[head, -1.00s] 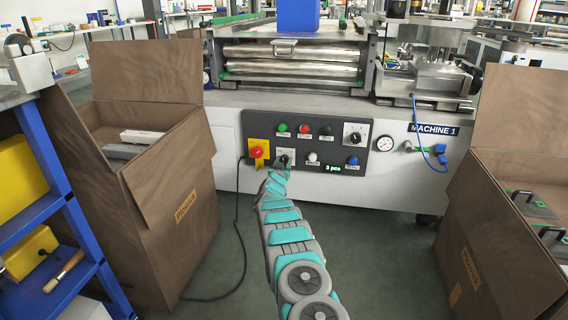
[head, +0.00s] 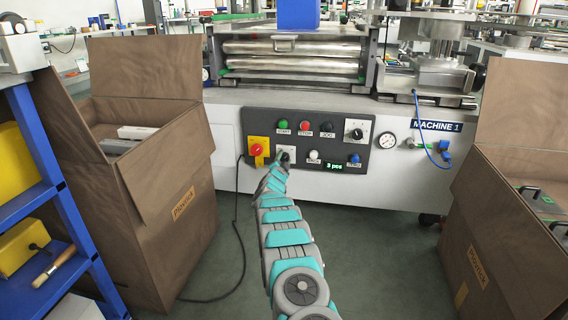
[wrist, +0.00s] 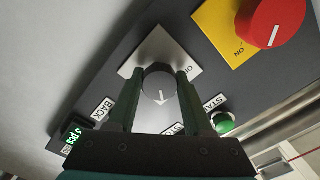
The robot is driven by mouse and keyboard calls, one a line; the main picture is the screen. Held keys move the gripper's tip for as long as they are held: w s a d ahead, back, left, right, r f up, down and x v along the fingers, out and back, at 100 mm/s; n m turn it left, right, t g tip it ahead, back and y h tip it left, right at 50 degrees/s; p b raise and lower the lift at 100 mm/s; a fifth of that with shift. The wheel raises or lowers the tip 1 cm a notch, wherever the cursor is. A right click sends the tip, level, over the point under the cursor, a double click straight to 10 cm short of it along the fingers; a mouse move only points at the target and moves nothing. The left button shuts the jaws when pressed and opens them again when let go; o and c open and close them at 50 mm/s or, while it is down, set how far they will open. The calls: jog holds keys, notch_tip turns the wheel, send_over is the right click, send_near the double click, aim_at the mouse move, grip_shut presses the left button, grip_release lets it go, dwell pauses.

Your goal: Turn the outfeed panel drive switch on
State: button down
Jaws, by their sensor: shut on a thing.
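The dark control panel (head: 358,131) is on the front of the white machine. A grey rotary knob (wrist: 159,84) on a silver plate (wrist: 153,44) shows in the wrist view, its white mark pointing toward the bottom of the picture. My gripper (wrist: 158,78) is shut on this knob, a finger on each side. In the head view my gripper (head: 284,160) covers most of the knob at the panel's lower left. A red rotary switch (head: 256,149) on a yellow plate (head: 263,159) sits just left of it.
Green (head: 282,125), red (head: 305,126) and black (head: 327,129) buttons sit above. A white button (head: 314,155), blue button (head: 354,158) and green "3 pcs" display (head: 332,167) lie right.

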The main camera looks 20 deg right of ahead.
jog(key=shift+f+m+b, duration=0.1)
jog(key=shift+m+b, duration=0.25)
jog(key=shift+m, duration=0.45)
jog(key=shift+c, duration=1.5)
grip_release()
jog(key=shift+v, duration=1.05)
jog(key=shift+p+v, duration=0.3)
jog(key=shift+v, duration=2.55)
